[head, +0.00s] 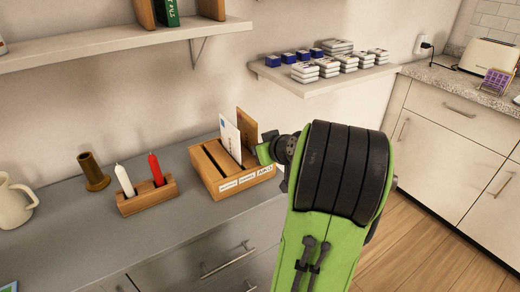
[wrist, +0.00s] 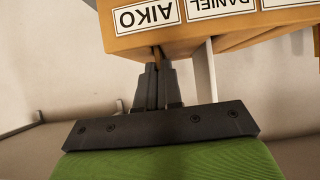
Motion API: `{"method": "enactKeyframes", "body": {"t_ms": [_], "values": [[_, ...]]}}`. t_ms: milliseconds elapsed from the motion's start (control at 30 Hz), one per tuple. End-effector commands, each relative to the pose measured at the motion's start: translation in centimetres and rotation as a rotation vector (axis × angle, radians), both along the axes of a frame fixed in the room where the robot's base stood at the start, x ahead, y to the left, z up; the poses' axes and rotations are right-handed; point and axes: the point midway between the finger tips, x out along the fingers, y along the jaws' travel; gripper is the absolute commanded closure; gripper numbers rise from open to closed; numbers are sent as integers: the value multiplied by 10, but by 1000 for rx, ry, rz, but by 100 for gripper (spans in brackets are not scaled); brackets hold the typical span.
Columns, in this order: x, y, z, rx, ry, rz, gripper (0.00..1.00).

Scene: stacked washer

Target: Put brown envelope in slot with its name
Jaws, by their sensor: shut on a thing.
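The brown envelope (head: 247,130) stands nearly upright at the right end of the wooden letter holder (head: 208,172), by the label reading AIKO. Its lower part is hidden, so I cannot tell how deep it sits. My gripper (head: 265,152) is shut on its edge from the right. In the wrist view, my gripper's fingers (wrist: 157,85) are closed together on the brown edge, near the AIKO label (wrist: 146,15). A white envelope (head: 231,139) stands in the holder just left of the brown one. The DANIEL label (wrist: 222,6) is beside AIKO.
A wooden stand (head: 148,197) with a white and a red candle, a brown candlestick (head: 93,171) and a cream jug (head: 14,198) stand left on the grey counter. A wall shelf (head: 325,82) with small boxes is behind my arm.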

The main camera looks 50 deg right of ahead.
Motion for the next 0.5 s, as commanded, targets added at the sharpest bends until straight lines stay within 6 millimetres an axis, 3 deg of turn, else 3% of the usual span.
{"method": "enactKeyframes", "body": {"t_ms": [100,300,500], "values": [[0,0,-4,0,0,0,100],[0,0,-3,0,0,0,66],[0,0,-3,0,0,0,65]]}}
